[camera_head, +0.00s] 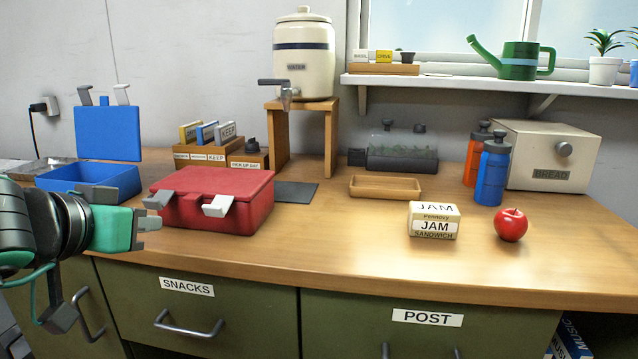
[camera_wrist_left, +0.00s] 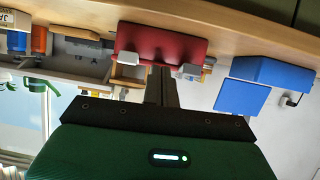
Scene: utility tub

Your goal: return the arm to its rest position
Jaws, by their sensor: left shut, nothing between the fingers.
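My left gripper (camera_head: 149,233) comes in from the left edge in the head view, with a teal body and grey fingers. It is shut and empty, in front of the worktop's front edge, a little left of and below the front of the red lunch box. In the left wrist view its closed fingers (camera_wrist_left: 161,87) point toward the red lunch box (camera_wrist_left: 165,42), which appears upside down. The red lunch box (camera_head: 215,200) stands closed on the worktop with two grey latches sticking out at its front. My right gripper is not in view.
A blue lunch box (camera_head: 90,180) stands open behind my left arm. A jam sandwich pack (camera_head: 433,220), a red apple (camera_head: 511,225), a wooden tray (camera_head: 385,187) and bottles (camera_head: 491,175) are right. The worktop's front right (camera_head: 560,265) is clear. Drawers (camera_head: 200,310) lie below.

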